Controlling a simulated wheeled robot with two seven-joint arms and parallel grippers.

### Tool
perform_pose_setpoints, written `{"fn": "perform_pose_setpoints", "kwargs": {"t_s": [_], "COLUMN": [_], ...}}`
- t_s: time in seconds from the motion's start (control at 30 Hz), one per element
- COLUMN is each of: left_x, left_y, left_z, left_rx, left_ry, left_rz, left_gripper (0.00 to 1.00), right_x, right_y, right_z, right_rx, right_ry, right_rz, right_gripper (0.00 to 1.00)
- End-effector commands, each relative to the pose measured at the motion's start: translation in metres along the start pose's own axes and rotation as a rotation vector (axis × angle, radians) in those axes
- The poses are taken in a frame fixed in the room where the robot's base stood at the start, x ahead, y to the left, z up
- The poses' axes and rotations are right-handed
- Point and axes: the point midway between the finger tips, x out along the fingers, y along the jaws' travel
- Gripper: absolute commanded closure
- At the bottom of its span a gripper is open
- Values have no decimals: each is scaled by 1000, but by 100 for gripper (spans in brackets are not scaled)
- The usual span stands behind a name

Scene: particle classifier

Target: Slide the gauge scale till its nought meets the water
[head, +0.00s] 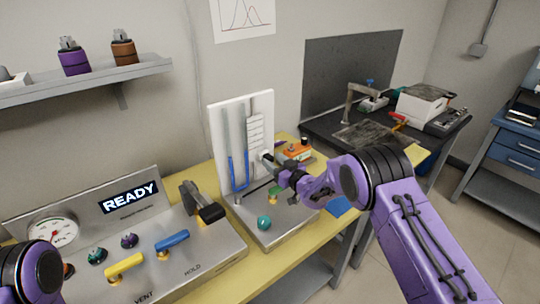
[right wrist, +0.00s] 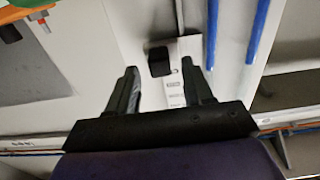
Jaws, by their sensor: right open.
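The white gauge board (head: 219,125) stands upright on a grey metal base in the head view. A U-shaped glass tube with blue water (head: 232,172) is fixed to it, and the blue columns (right wrist: 220,30) also show in the right wrist view. The white gauge scale (head: 255,130) with dark marks is beside the tube's right leg. Its black knob (right wrist: 159,62) shows in the right wrist view. My right gripper (head: 272,167) is open at the scale's lower end. Its fingers (right wrist: 158,72) stand either side of the knob, contact unclear. The nought is too small to read. My left gripper is out of view.
A console (head: 190,250) with a READY display, dial, knobs and handles stands on the yellow bench at left. A green ball-shaped knob (head: 264,222) sits on the gauge base. An orange device (head: 298,150) lies behind my right gripper. A dark bench is farther right.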

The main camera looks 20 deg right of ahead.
Motion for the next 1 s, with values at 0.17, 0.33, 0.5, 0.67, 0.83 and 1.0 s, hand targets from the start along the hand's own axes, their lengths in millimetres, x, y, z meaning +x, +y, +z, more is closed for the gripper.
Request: {"fn": "perform_pose_setpoints", "kwargs": {"t_s": [0.17, 0.33, 0.5, 0.67, 0.83, 1.0], "left_x": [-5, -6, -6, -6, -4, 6], "left_y": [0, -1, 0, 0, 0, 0], "left_z": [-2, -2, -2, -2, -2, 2], "left_rx": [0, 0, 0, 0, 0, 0], "left_ry": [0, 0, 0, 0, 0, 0], "left_rz": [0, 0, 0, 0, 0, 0], "left_gripper": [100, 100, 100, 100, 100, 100], "right_x": [24, 32, 32, 32, 32, 32], "right_y": [0, 0, 0, 0, 0, 0], "right_z": [0, 0, 0, 0, 1, -1], "right_rx": [1, 2, 2, 1, 1, 0], "right_ry": [0, -1, -1, 0, 0, 0], "right_rz": [-1, 0, 0, 0, 0, 0], "right_gripper": [49, 49, 49, 91, 100, 100]}}
